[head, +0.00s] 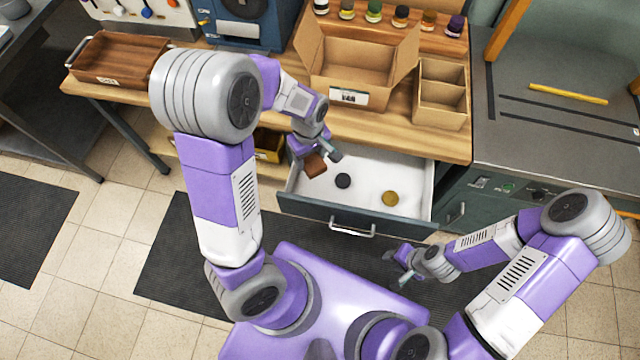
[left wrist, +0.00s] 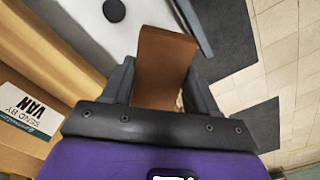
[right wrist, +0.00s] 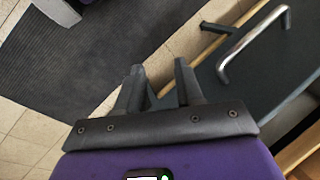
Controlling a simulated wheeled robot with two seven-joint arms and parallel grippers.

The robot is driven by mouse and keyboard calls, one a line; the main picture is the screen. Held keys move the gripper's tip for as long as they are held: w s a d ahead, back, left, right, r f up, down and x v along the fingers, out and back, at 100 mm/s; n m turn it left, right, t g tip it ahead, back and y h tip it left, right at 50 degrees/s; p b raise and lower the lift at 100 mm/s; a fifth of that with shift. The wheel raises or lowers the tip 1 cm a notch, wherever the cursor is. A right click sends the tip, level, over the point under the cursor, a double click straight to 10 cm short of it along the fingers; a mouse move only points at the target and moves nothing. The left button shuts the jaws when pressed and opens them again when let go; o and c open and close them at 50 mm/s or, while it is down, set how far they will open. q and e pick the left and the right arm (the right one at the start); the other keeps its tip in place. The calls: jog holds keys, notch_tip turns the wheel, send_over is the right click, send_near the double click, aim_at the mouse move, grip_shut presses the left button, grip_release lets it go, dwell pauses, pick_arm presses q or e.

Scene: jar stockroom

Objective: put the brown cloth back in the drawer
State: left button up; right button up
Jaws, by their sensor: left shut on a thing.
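The brown cloth (head: 315,165) hangs folded from my left gripper (head: 314,156), over the left end of the open drawer (head: 362,170). In the left wrist view the cloth (left wrist: 163,65) is between the two fingers of the left gripper (left wrist: 162,88), and part of the white drawer floor shows beyond it. I cannot tell how high it is above the drawer floor. My right gripper (head: 393,266) is empty and in front of the drawer, low and to the right. In the right wrist view the right gripper (right wrist: 162,80) has its fingers apart, clear of the drawer handle (right wrist: 252,42).
The drawer holds a dark round lid (head: 343,181) and a yellow-brown one (head: 390,198).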

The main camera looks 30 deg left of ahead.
pick_arm(q)
jog(key=b, duration=0.4)
send_over(314, 195)
jog(key=f, duration=0.4)
jog(key=shift+s+f, duration=0.2)
jog(key=shift+s, duration=0.05)
notch_tip(314, 195, down, 19)
jog(key=b, duration=0.7)
jog(key=shift+w+b, duration=0.15)
jog(key=shift+b, duration=0.2)
jog(key=shift+f, duration=0.1)
jog(key=shift+f, duration=0.15)
jog(key=o, duration=1)
jog(key=shift+r, duration=0.2)
notch_tip(314, 195, up, 12)
jog(key=p, duration=0.4)
jog(key=shift+p, duration=0.4)
